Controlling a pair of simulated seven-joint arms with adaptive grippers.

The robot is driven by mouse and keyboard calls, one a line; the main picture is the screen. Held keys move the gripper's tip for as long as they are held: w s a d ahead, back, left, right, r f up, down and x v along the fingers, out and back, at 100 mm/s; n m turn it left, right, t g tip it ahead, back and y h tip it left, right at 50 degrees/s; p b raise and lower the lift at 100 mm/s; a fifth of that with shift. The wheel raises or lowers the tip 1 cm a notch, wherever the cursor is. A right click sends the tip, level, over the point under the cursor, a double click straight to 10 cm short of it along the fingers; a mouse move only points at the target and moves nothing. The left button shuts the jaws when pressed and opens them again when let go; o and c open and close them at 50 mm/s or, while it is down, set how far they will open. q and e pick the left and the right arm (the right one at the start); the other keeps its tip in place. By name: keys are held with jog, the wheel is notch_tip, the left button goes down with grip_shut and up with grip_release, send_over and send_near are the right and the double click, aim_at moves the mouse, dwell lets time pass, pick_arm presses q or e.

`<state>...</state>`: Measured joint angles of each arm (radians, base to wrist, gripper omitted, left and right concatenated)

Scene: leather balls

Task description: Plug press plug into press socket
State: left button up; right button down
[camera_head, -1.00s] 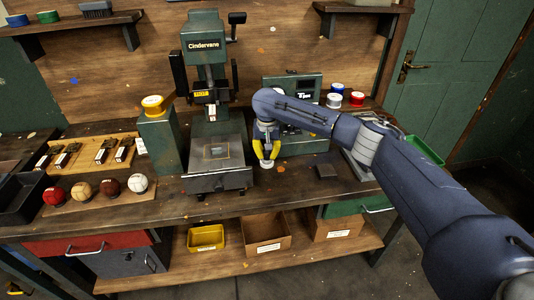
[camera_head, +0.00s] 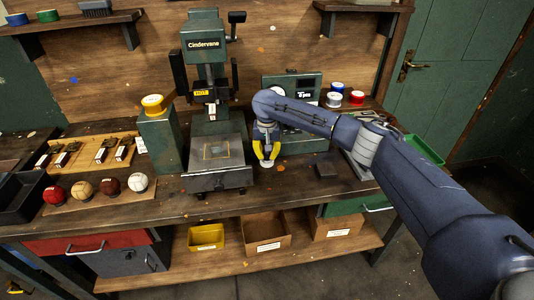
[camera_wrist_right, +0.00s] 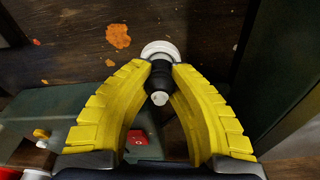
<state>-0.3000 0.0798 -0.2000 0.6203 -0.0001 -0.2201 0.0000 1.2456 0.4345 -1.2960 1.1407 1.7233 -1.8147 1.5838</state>
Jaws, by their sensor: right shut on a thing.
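My right gripper (camera_head: 266,163) has yellow fingers and hangs just right of the press bed, in front of a green machine. In the right wrist view its fingertips (camera_wrist_right: 161,66) are shut on the press plug (camera_wrist_right: 159,76), which has a black body, a pale near tip and a wide white disc at its far end. The dark wooden bench shows beyond the plug. The green press (camera_head: 205,60), marked Cindervane, stands to the left of the gripper. I cannot make out the press socket. My left gripper is not in view.
The green machine (camera_head: 306,92) stands close behind the gripper. A green post with a yellow top (camera_head: 153,104) stands left of the press. Several balls (camera_head: 110,186) lie on the bench at left. A small dark block (camera_head: 326,169) lies right of the gripper.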

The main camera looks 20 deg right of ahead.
jog(key=c, duration=1.2)
grip_release()
jog(key=shift+f, duration=0.1)
jog(key=shift+c, duration=0.2)
